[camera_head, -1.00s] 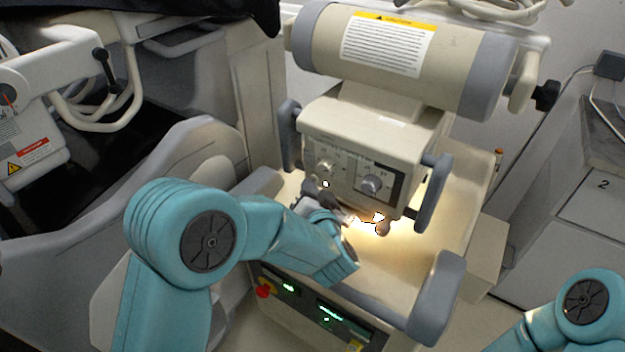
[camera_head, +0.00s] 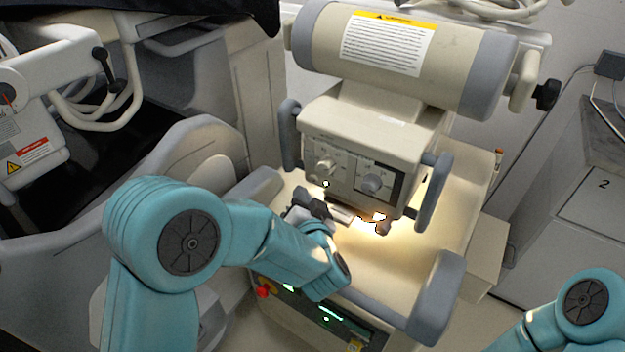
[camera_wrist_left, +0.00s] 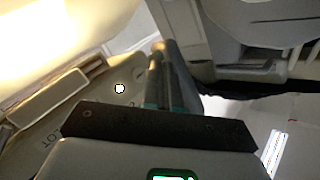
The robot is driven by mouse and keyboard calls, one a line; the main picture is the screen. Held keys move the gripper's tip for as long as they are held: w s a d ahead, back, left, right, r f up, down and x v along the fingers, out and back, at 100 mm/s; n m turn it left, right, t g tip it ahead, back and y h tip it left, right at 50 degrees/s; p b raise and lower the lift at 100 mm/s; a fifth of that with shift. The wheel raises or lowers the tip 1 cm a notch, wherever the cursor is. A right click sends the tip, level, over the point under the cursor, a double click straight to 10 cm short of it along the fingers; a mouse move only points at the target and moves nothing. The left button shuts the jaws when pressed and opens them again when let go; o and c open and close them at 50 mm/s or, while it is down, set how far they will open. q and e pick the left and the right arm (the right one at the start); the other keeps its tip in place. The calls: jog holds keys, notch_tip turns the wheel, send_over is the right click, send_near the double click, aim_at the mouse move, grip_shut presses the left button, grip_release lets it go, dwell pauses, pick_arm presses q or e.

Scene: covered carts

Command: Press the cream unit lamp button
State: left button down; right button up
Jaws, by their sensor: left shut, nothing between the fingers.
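The cream unit (camera_head: 362,140) stands right of centre in the head view, with knobs on its front panel. A small bright white round spot, which looks like the lamp button (camera_head: 326,184), sits low on the panel's left side. It also shows in the left wrist view (camera_wrist_left: 119,89), left of the fingers. A bright lamp (camera_head: 378,216) glows under the unit's front. My left gripper (camera_head: 312,203) is shut and empty, below and slightly left of the button, apart from it in the picture. Its fingers show in the wrist view (camera_wrist_left: 160,70). My right gripper is out of view.
A cream cylinder (camera_head: 390,55) tops the unit, and grey handles (camera_head: 434,190) flank it. Below are a lit cream deck (camera_head: 380,262) and a red knob (camera_head: 264,291). A large grey machine (camera_head: 190,150) stands close on the left.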

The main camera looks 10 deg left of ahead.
pick_arm(q)
jog(key=s, duration=0.1)
jog(key=s+a, duration=0.1)
jog(key=s, duration=0.1)
jog(key=shift+s+a, duration=0.1)
jog(key=shift+s, duration=0.15)
dwell(0.7)
